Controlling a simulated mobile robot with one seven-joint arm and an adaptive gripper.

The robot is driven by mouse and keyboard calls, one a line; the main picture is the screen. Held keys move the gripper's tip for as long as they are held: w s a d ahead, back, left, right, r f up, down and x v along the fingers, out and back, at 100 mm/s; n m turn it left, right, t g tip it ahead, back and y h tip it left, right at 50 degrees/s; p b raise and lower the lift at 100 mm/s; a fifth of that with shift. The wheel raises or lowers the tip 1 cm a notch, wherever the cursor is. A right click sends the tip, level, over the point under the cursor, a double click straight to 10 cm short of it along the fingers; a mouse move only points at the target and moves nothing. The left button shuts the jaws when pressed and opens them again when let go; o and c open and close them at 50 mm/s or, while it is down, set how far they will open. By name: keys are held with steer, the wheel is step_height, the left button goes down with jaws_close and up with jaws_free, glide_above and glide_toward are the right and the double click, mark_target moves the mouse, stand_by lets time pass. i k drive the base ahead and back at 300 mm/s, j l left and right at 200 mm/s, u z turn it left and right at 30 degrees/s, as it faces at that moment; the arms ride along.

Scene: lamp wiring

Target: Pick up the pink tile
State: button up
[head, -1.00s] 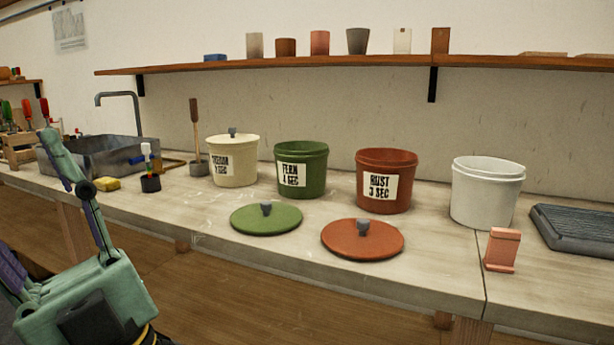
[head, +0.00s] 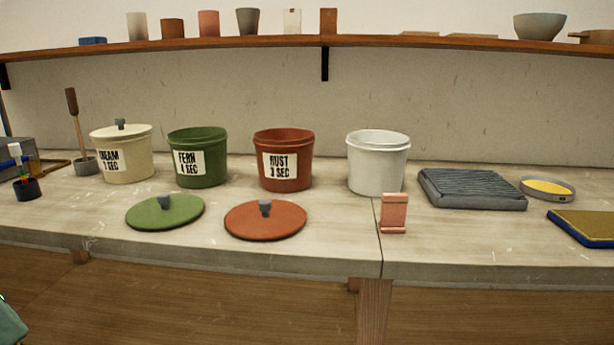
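The pink tile (head: 394,214) stands upright near the front edge of the workbench, in front of the white bucket (head: 377,165). It has a wider foot at its base and a ledge near its top. Nothing touches it apart from the bench. My gripper is out of view. Only a small green piece of my arm shows at the lower left corner, far from the tile.
A rust lid (head: 265,220) and a green lid (head: 165,212) lie left of the tile. Labelled cream (head: 123,160), fern (head: 198,160) and rust (head: 284,165) buckets stand behind. A grey ridged tray (head: 470,203) lies right. The bench (head: 330,245) around the tile is clear.

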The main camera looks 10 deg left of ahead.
mark_target(393, 209)
steer(key=i+l+u, duration=0.55)
steer(key=i+l, duration=0.2)
